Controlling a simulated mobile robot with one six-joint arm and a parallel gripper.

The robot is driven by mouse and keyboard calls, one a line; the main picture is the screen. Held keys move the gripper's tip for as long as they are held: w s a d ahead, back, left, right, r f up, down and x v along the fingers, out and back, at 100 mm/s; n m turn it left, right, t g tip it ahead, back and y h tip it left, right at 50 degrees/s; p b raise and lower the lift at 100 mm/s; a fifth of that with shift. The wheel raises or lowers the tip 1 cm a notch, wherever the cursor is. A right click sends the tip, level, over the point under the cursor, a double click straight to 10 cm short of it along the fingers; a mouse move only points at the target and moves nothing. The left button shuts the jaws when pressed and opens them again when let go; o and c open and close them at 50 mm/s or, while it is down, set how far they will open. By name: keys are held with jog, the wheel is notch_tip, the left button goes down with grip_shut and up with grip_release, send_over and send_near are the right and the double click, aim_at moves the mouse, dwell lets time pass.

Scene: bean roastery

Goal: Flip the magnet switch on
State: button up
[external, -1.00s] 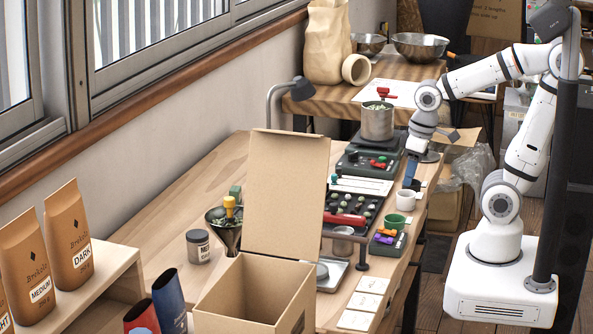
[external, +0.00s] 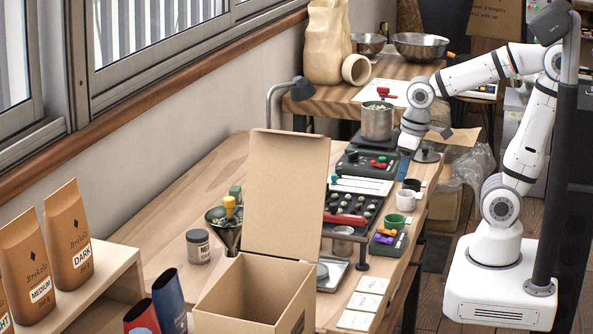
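A dark box (external: 352,169) with a green part and red parts on top stands on the bench in front of a metal pot (external: 377,124). I cannot tell which part is the magnet switch or how it is set. My gripper (external: 403,169) points down just right of this box, with blue at its tip. It is too small to tell whether its fingers are open or shut, and whether it touches the box.
A black tray (external: 367,202) with several small items lies to the left. An open cardboard box (external: 250,295) stands in front.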

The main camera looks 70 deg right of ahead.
aim_at(382, 227)
jog(key=shift+w+a, duration=0.4)
jog(key=shift+w, duration=0.2)
jog(key=shift+c, duration=0.8)
jog(key=shift+w+a+r, duration=0.1)
jog(key=shift+a+r, duration=0.05)
jog(key=shift+r, duration=0.15)
grip_shut()
jog(key=shift+f, duration=0.1)
jog(key=f+b, duration=0.4)
jog(key=w+f+b, duration=0.1)
jog(key=f+b, duration=0.3)
jog(key=f, duration=0.1)
jog(key=w+f+b, duration=0.1)
jog(key=f+b, duration=0.2)
jog(key=f, duration=0.1)
jog(key=shift+w+f+b, duration=0.2)
jog(key=shift+f+b, duration=0.05)
jog(key=shift+b, duration=0.15)
jog(key=shift+f, duration=0.1)
